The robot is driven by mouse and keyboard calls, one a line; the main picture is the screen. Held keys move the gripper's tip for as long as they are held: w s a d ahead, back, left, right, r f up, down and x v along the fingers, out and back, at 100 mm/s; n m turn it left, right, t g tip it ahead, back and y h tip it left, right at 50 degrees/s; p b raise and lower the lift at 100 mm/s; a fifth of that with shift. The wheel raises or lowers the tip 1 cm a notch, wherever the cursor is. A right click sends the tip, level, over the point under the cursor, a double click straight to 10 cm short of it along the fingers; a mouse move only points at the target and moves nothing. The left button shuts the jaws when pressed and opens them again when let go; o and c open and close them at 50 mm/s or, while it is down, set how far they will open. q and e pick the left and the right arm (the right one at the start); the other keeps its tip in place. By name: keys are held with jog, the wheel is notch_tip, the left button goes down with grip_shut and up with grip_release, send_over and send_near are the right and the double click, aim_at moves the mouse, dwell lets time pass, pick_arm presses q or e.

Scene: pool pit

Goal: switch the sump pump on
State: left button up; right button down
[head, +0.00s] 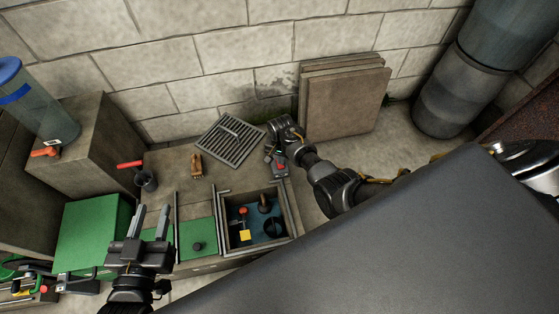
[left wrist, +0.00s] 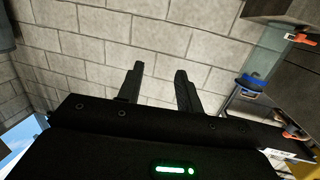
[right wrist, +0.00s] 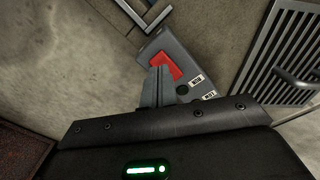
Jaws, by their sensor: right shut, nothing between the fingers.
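A grey switch box with a red rocker (right wrist: 167,66) and small labelled plates (right wrist: 202,88) shows in the right wrist view. In the head view the box (head: 281,172) stands beside the far right corner of the pit. My right gripper (right wrist: 159,72) is shut and empty, its tips at the lower edge of the red rocker; I cannot tell whether they touch it. It also shows in the head view (head: 273,153). The open pit (head: 222,235) holds dark water, with an orange float (head: 243,211) and a dark pump-like part (head: 273,228). My left gripper (head: 151,215) is open and empty, left of the pit.
A grate (head: 230,141) lies behind the pit. A brush (head: 197,167) and a dark cup (head: 148,180) with a red-handled tool are near it. Slabs (head: 340,103) lean on the wall. A green lid (head: 197,240) adjoins the pit.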

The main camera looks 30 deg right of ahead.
jog(key=shift+r, duration=0.3)
jog(key=shift+r+p, duration=0.3)
jog(key=shift+p, duration=0.3)
jog(key=shift+r+p, duration=0.55)
jog(key=shift+p, duration=0.05)
jog(key=shift+r+p, duration=0.3)
jog(key=shift+p, duration=0.05)
jog(key=shift+r+p, duration=0.3)
jog(key=shift+p, duration=0.05)
jog(key=shift+r+p, duration=0.35)
pick_arm(q)
jog(key=s+a+f+n+g+y, duration=0.3)
jog(key=s+a+f+g+y, duration=0.3)
jog(key=s+a+f+g, duration=0.5)
jog(key=shift+s+a+f+g+y+p, duration=0.2)
jog(key=shift+a+f+g+y+p, duration=0.15)
jog(key=shift+a+f, duration=0.25)
pick_arm(e)
jog(key=shift+r, duration=0.25)
pick_arm(q)
jog(key=shift+d, duration=0.1)
